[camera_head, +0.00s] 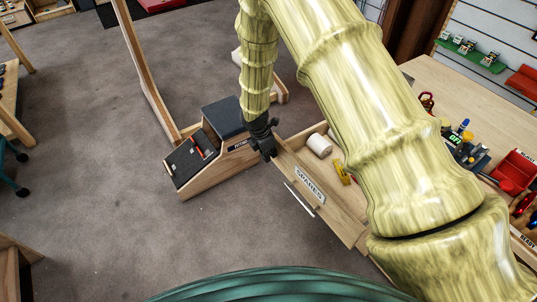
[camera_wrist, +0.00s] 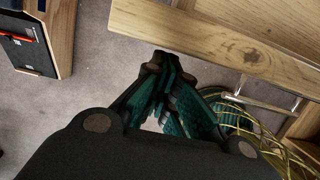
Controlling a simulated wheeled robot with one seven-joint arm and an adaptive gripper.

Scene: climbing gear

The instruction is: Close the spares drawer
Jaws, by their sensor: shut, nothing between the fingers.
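The spares drawer (camera_head: 345,222) is pulled open from the wooden bench, with a "SPARES" label (camera_head: 309,183) and a pale bar handle (camera_head: 299,200) on its front. Inside lie a white roll (camera_head: 319,145) and a yellow item (camera_head: 343,172). My gripper (camera_head: 264,146) is shut and empty, by the far left end of the drawer front. In the wrist view its closed fingers (camera_wrist: 172,118) are just below the edge of a wooden board (camera_wrist: 215,42), which looks like the drawer front. I cannot tell whether they touch it. My arm hides part of the drawer and bench.
A wooden box with dark pads (camera_head: 200,160) stands on the floor left of the drawer, close to my gripper. The bench top (camera_head: 440,90) holds small tools and red bins (camera_head: 512,172). The grey carpet (camera_head: 120,220) at left is open.

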